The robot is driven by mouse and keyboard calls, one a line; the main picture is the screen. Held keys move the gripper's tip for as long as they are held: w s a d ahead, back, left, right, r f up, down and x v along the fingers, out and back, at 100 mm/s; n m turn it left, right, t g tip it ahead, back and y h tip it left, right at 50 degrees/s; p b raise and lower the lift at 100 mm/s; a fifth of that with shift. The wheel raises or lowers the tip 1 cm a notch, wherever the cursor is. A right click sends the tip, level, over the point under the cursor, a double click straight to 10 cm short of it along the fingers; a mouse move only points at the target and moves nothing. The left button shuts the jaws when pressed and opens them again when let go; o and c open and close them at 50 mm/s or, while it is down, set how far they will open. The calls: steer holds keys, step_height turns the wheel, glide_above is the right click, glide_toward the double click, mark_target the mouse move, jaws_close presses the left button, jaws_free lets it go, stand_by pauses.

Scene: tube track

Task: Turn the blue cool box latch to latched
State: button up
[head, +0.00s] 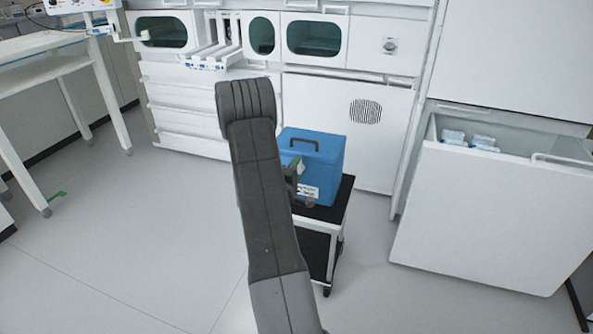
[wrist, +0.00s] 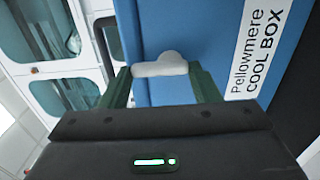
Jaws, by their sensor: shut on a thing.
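The blue cool box (head: 325,160) stands on a small trolley in the head view, with a dark handle on its closed lid. Its blue front (wrist: 215,30) and white "Pellowmere COOL BOX" label (wrist: 258,50) show close up and turned sideways in the wrist view. A pale latch (wrist: 160,66) with a rounded hub lies across the lid seam there. My gripper (wrist: 160,72) is shut on the latch, with one green finger at each end of it. In the head view my gripper (head: 297,170) is at the box's front, partly hidden by my arm.
The trolley (head: 343,205) has a dark top and pale frame. White cabinets with oval windows (head: 318,36) stand behind. An open white bin drawer (head: 480,215) is at the right, and a white bench (head: 45,62) at the left. The floor between is clear.

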steer(key=o, duration=1)
steer(key=shift+s, duration=0.1)
steer(key=p+v, duration=0.1)
steer(key=v, duration=1.2)
steer(key=shift+s, duration=0.3)
steer(key=shift+w+a, duration=0.1)
steer(key=b+x, duration=0.1)
steer(key=x, duration=1.2)
steer(key=shift+w, duration=0.3)
